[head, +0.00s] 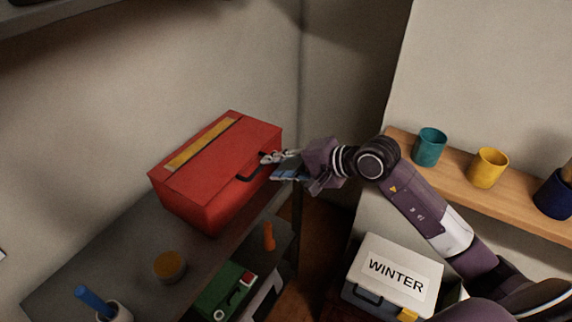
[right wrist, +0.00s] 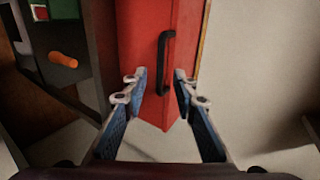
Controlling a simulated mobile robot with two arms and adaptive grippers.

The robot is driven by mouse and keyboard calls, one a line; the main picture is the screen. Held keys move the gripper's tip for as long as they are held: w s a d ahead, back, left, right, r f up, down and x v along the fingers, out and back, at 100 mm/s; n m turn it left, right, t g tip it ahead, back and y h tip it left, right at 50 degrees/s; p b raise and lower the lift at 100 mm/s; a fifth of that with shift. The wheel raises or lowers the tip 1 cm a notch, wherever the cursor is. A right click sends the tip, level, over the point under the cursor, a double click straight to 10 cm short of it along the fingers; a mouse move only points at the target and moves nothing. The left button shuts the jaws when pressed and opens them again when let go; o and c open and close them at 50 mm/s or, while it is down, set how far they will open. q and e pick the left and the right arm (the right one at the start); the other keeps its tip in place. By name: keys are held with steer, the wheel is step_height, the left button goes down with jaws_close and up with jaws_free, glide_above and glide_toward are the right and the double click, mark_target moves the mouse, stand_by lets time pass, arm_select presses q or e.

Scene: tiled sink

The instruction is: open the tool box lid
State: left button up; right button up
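The red tool box (head: 205,185) stands on a grey shelf (head: 120,245) with its lid shut. A yellow strip (head: 200,145) runs along the top of the lid. A black handle (right wrist: 165,62) is on the front of the box. My right gripper (head: 275,166) is at the right end of the box, close to the handle. In the right wrist view its two blue-padded fingers (right wrist: 158,92) are apart, with the handle beyond and between the tips and nothing gripped. My left gripper does not show.
A round tin (head: 170,266) and a cup with a blue-handled tool (head: 110,309) stand on the grey shelf. A wooden shelf at right holds a teal mug (head: 430,147), a yellow mug (head: 488,168) and a dark blue one (head: 553,196). Below is a box labelled WINTER (head: 392,275).

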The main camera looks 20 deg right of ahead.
mark_target(261, 169)
steer(key=b+x, duration=0.3)
steer(key=x, duration=0.2)
steer(key=shift+f, duration=0.2)
steer(key=shift+w+a+f+b, duration=0.15)
steer(key=shift+w+a+b, duration=0.2)
steer(key=shift+b, duration=0.1)
steer(key=shift+w+f, duration=0.1)
steer(key=shift+c, duration=0.2)
steer(key=shift+a, duration=0.1)
jaws_close()
